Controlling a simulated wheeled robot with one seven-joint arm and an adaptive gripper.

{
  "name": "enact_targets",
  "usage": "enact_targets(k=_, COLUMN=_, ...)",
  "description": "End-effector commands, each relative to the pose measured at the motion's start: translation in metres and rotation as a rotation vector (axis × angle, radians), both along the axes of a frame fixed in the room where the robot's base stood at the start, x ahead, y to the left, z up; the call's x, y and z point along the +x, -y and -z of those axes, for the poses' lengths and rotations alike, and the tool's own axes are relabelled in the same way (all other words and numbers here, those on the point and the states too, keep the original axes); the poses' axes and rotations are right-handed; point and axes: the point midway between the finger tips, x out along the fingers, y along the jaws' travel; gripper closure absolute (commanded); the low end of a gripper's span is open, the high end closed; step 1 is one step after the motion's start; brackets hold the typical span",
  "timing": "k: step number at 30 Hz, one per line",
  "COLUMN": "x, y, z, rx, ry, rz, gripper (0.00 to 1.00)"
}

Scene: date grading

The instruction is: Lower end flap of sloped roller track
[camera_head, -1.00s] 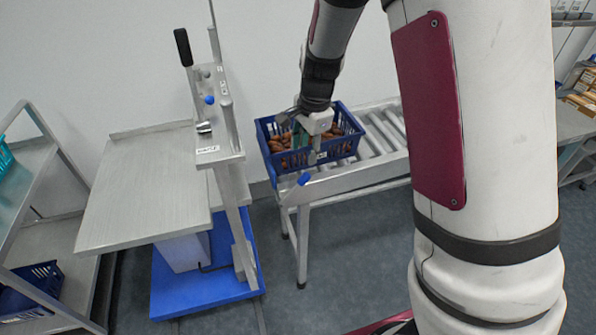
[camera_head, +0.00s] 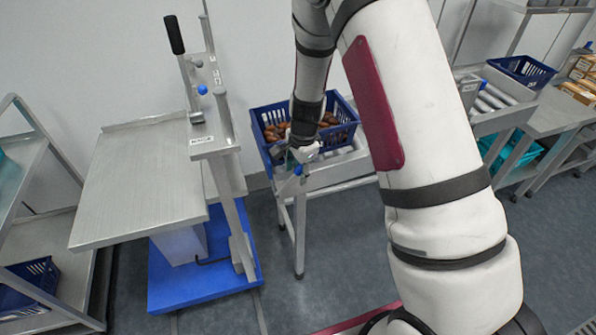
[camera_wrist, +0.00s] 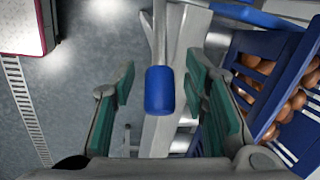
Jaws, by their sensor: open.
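In the head view my gripper (camera_head: 301,158) is at the track's left end, beside the crate. The end flap itself is hard to make out.
A blue crate of dates (camera_head: 346,108) sits on the track and lies close to the right finger in the wrist view. A metal lever stand with a side table (camera_head: 140,185) is on the left, on a blue base (camera_head: 205,280).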

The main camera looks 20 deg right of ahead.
Motion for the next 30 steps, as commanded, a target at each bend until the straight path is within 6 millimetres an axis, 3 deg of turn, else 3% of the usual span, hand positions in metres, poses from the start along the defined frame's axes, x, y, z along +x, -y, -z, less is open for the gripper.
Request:
enact_targets(k=11, x=0.0010, y=0.0001, z=0.0064, rx=0.000, ry=0.001, rz=0.001, gripper=0.59)
enact_targets(k=17, x=0.0009, y=0.0000, z=0.0063, rx=0.000, ry=0.000, rz=0.000, gripper=1.00)
enact_targets(k=30, x=-0.0013, y=-0.0061, z=0.0043, rx=-0.049, ry=-0.006, rz=-0.004, gripper=1.00)
